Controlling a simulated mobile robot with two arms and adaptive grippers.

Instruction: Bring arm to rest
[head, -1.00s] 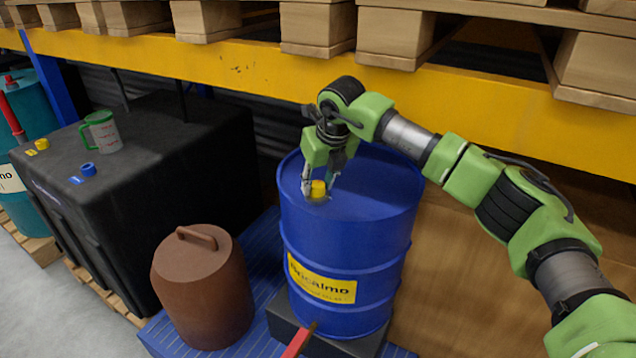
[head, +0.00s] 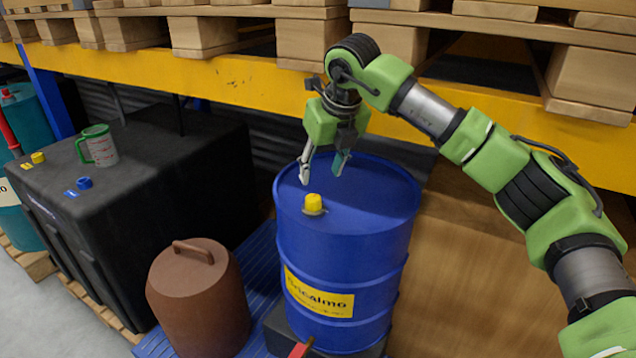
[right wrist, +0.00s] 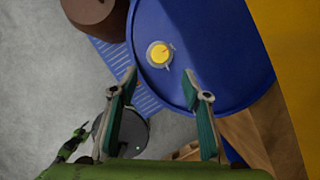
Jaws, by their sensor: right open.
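My right gripper (head: 322,176) is open and empty, a little above and behind the yellow cap (head: 313,203) on the blue drum (head: 385,200). The cap sits on the drum's top and the fingers are apart from it. In the right wrist view, my right gripper (right wrist: 160,112) has its fingers spread wide, with the yellow cap (right wrist: 159,53) beyond the fingertips on the drum (right wrist: 215,50). My right arm comes in from the right edge of the head view. My left gripper is not in the head view.
A yellow shelf beam (head: 235,80) and wooden pallets (head: 310,42) run close behind and above my right arm. A brown lidded container (head: 197,300) stands left of the drum. A black tank (head: 150,190) farther left bears a green-handled jug (head: 100,147) and a blue cap (head: 84,183).

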